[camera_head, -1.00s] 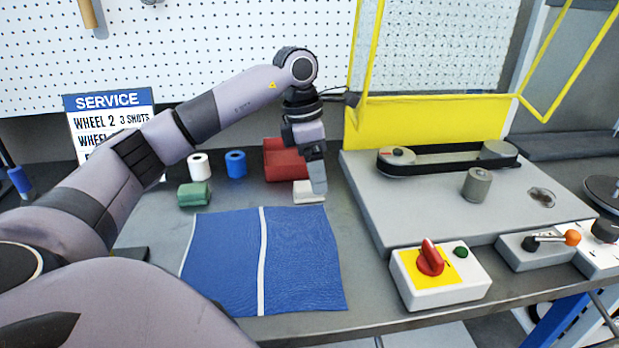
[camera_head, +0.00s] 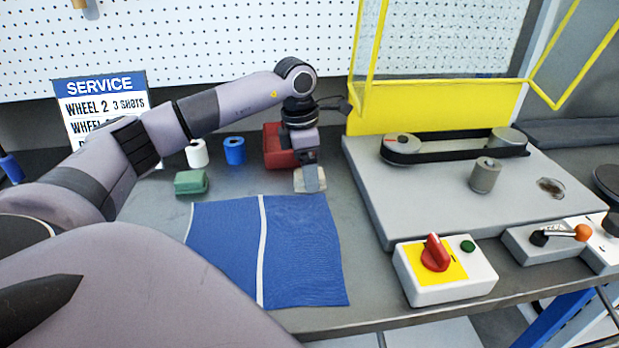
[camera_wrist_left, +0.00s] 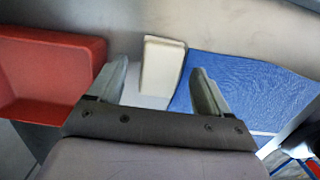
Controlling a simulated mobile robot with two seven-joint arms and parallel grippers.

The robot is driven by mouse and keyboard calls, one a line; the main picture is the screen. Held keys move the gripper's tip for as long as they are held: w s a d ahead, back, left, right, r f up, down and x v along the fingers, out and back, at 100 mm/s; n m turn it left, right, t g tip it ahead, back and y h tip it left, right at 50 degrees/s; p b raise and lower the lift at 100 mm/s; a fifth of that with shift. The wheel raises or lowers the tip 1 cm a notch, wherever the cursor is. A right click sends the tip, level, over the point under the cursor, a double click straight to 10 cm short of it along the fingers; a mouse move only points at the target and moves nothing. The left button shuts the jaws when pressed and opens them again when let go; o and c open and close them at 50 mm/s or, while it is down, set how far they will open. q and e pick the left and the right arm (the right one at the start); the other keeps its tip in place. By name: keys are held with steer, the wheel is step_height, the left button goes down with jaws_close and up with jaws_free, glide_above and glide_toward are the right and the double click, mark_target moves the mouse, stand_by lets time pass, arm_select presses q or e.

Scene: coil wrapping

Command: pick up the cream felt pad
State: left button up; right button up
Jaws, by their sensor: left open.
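The cream felt pad (camera_head: 299,183) lies on the grey bench top, between the red bin and the blue cloth. My left gripper (camera_head: 311,180) is over it in the head view and hides part of it. In the left wrist view the pad (camera_wrist_left: 161,66) is a pale block between and beyond the two fingertips of my left gripper (camera_wrist_left: 160,75). The fingers are apart, with nothing between them that I can see held. My right gripper is in neither view.
The blue cloth (camera_head: 300,250) with a white stripe lies in front. The red bin (camera_head: 276,146) stands behind the pad. A green block (camera_head: 191,182), white roll (camera_head: 197,153) and blue roll (camera_head: 234,151) are left.

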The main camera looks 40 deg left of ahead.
arm_select(q)
steer(key=shift+c, duration=0.4)
steer(key=c, duration=1.1)
steer(key=shift+o, duration=0.2)
steer(key=shift+r, duration=0.1)
steer(key=shift+r, duration=0.55)
step_height(320, 180, up, 2)
steer(key=shift+d+r+b, duration=0.1)
steer(key=shift+r+b, duration=0.1)
steer(key=shift+b, duration=0.1)
steer(key=s+d, duration=0.3)
steer(key=d, duration=0.1)
steer(key=s+d+b, duration=0.1)
steer(key=s+d, duration=0.3)
steer(key=s+d+b, duration=0.1)
steer(key=s+d, duration=0.2)
steer(key=d, duration=0.2)
steer(key=shift+s+f, duration=0.1)
steer(key=shift+s, duration=0.2)
steer(key=shift+s+d, duration=0.35)
steer(key=shift+d, duration=0.1)
